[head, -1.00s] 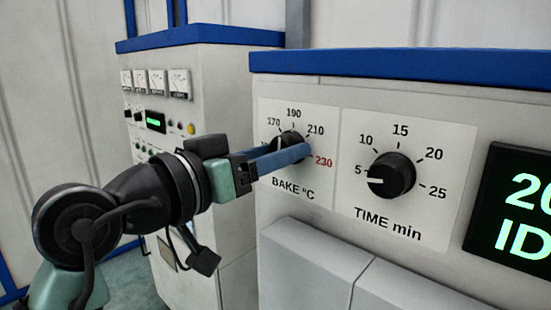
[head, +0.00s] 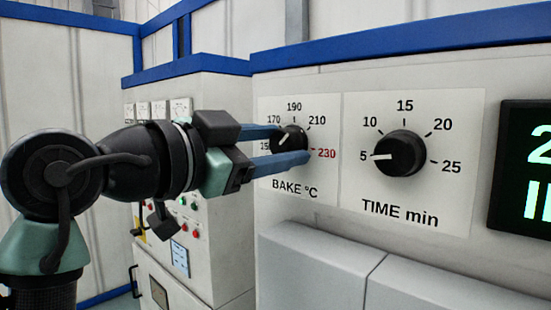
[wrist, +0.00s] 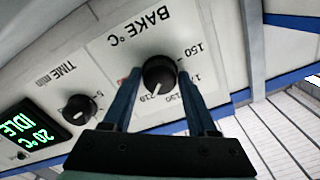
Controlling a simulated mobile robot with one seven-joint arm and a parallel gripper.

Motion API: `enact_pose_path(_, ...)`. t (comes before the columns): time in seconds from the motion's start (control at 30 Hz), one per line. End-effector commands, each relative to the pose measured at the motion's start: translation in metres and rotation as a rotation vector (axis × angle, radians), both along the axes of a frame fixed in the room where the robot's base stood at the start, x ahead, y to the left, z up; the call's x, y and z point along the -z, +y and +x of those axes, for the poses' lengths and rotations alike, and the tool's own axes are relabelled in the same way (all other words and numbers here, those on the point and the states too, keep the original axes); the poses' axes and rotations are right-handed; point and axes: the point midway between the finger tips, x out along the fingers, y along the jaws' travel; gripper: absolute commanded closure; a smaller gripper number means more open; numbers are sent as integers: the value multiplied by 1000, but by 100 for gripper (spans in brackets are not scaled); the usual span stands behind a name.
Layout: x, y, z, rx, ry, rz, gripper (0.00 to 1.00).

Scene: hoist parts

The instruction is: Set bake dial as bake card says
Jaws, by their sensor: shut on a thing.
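The black bake dial (head: 290,140) sits on a white plate marked BAKE °C, with numbers from 150 to a red 230. My gripper (head: 291,146) reaches it from the left, its blue fingers along two sides of the knob, shut on it. In the wrist view the bake dial (wrist: 159,72) is between my fingertips (wrist: 157,76). No bake card is in view.
The time dial (head: 400,154) is to the right, its mark near 5. A green-lit display (head: 527,170) is at the right edge; the wrist view reads 20 °C IDLE. A grey box ledge (head: 322,265) juts out below. Another cabinet (head: 215,255) with gauges stands behind my arm.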

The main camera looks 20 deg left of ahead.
Motion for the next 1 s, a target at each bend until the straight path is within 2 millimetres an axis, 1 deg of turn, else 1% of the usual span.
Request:
enact_pose_path(0.23,1,0,0,1,-17,55,97)
enact_pose_path(0.67,0,0,0,0,-21,64,97)
enact_pose_path(0.7,0,0,0,0,-21,64,38)
enact_pose_path(0.77,0,0,0,0,-21,64,27)
enact_pose_path(0.8,0,0,0,0,-21,64,20)
enact_pose_path(0.83,0,0,0,0,-21,64,19)
enact_pose_path(1.0,0,0,0,-1,-22,62,19)
